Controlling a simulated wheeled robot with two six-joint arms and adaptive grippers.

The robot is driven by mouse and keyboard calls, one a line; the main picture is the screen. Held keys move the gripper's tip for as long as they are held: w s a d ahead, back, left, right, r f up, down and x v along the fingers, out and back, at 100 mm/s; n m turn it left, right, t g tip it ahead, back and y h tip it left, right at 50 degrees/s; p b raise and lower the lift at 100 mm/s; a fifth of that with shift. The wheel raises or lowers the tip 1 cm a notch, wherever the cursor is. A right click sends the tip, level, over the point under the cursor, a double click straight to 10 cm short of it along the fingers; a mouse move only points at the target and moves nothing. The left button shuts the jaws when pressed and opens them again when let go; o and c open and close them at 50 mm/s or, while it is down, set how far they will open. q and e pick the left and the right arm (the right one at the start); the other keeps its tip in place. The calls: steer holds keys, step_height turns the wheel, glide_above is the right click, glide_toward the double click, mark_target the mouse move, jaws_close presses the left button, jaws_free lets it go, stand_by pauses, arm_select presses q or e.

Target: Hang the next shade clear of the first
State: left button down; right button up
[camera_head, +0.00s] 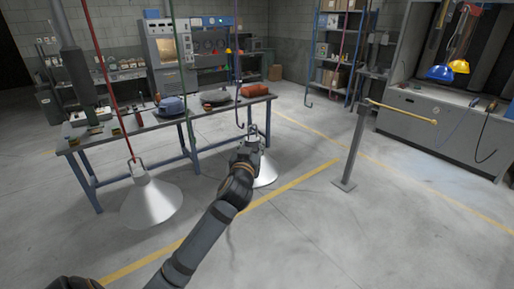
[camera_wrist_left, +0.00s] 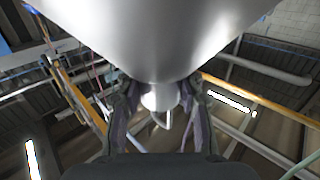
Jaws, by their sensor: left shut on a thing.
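The first shade (camera_head: 152,204), a silvery cone, hangs upright at the left from a red hanger (camera_head: 105,75). A second silvery shade (camera_head: 267,174) is at my left gripper (camera_head: 254,144), partly hidden by the arm. In the left wrist view, the left gripper (camera_wrist_left: 160,112) is shut on the neck of this shade (camera_wrist_left: 150,35), with its wire loop (camera_wrist_left: 166,121) beyond the fingers. A purple hook (camera_head: 239,122) hangs just left of the held shade's top; I cannot tell whether they touch. The two shades are apart. My right gripper is out of view.
A workbench (camera_head: 140,128) with several items stands behind the shades. A post with a yellow arm (camera_head: 355,145) stands right. Floor in front is clear.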

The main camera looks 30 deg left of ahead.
arm_select(q)
steer(key=shift+w+a, duration=0.1)
steer(key=shift+a, duration=0.1)
stand_by(0.3)
steer(key=shift+a, duration=0.4)
steer(key=shift+r, duration=0.1)
steer(key=shift+w+a, duration=0.25)
steer(key=shift+a, duration=0.3)
steer(key=shift+w+a, duration=0.25)
steer(key=shift+a, duration=0.25)
